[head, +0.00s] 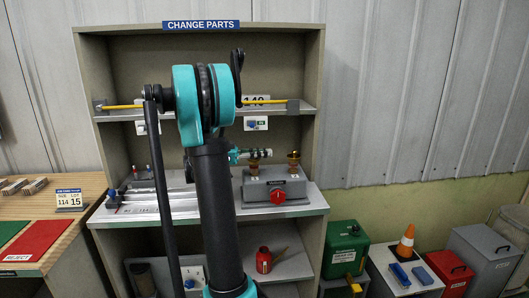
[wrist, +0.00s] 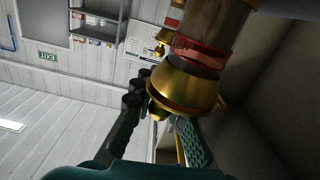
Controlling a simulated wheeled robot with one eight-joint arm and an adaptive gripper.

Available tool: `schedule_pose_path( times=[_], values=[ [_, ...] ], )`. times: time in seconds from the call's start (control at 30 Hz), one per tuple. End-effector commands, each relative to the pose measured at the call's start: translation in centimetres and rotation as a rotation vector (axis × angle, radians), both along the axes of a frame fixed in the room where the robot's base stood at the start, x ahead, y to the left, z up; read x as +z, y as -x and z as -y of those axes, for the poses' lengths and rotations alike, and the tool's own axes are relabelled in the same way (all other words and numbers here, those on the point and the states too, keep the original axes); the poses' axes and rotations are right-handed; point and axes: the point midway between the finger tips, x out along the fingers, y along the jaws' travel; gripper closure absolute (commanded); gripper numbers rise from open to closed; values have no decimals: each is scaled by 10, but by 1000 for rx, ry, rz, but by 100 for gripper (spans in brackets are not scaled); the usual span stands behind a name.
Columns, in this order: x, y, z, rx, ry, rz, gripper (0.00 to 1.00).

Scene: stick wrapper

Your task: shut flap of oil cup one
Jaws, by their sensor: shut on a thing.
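Two brass oil cups stand on a grey box (head: 262,188) with a red knob on the shelf unit. The left oil cup (head: 254,165) is at my gripper (head: 240,155), partly covered by it; the right oil cup (head: 293,160) is clear. In the wrist view the near oil cup (wrist: 188,88) shows a flared brass part, a red band and an amber-brown body, tilted in the picture. My gripper (wrist: 160,118) has its fingers on either side of the cup's brass end and is shut on it. The flap is not clearly visible, and no cup number is readable.
My arm blocks the middle of the shelf unit (head: 84,42). A yellow rod (head: 120,106) lies along the upper shelf behind it. A red can (head: 263,260) stands on the lower shelf. A green box (head: 345,250) and red box (head: 449,270) stand to the right.

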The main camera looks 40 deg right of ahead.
Motion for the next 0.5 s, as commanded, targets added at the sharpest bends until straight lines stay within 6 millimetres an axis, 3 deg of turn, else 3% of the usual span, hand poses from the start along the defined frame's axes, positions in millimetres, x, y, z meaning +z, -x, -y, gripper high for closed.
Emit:
schedule_pose_path(
  times=[0.5],
  values=[
    [-4,1,-2,1,44,73,100]
  ],
)
